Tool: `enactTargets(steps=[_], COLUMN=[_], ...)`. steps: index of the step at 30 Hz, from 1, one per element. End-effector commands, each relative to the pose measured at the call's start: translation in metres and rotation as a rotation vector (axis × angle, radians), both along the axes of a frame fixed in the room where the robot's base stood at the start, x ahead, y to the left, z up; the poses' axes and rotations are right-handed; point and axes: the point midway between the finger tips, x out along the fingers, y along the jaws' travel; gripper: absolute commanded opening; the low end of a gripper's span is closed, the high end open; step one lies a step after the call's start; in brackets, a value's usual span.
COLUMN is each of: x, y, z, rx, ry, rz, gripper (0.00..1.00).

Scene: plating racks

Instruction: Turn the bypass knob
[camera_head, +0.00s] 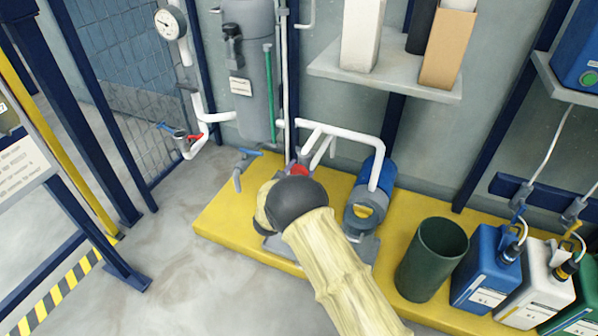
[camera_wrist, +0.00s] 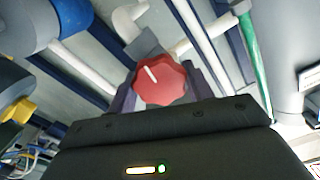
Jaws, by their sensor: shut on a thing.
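The bypass knob (camera_wrist: 162,80) is red and lobed with a white pointer line. In the wrist view it sits between the two dark fingers of my gripper (camera_wrist: 163,90), which are shut on its sides. The white line points to the upper left in that view. In the head view only a small red part of the knob (camera_head: 300,170) shows behind my dark wrist.
A blue pump (camera_head: 376,185) stands just right of my wrist on the yellow platform (camera_head: 215,215). White pipes (camera_head: 345,130) run behind the knob. A grey tank (camera_head: 250,75) stands behind left. A dark green bin (camera_head: 432,260) and several canisters (camera_head: 484,265) stand to the right.

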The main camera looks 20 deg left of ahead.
Motion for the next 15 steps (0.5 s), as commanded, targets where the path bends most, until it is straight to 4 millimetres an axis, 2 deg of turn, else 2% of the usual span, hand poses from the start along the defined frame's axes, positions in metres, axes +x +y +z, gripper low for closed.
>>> enactTargets(steps=[15], x=[-0.0017], y=[0.0005], z=[-0.0022], rx=[0.058], ry=[0.0], rz=[0.001], gripper=[0.28])
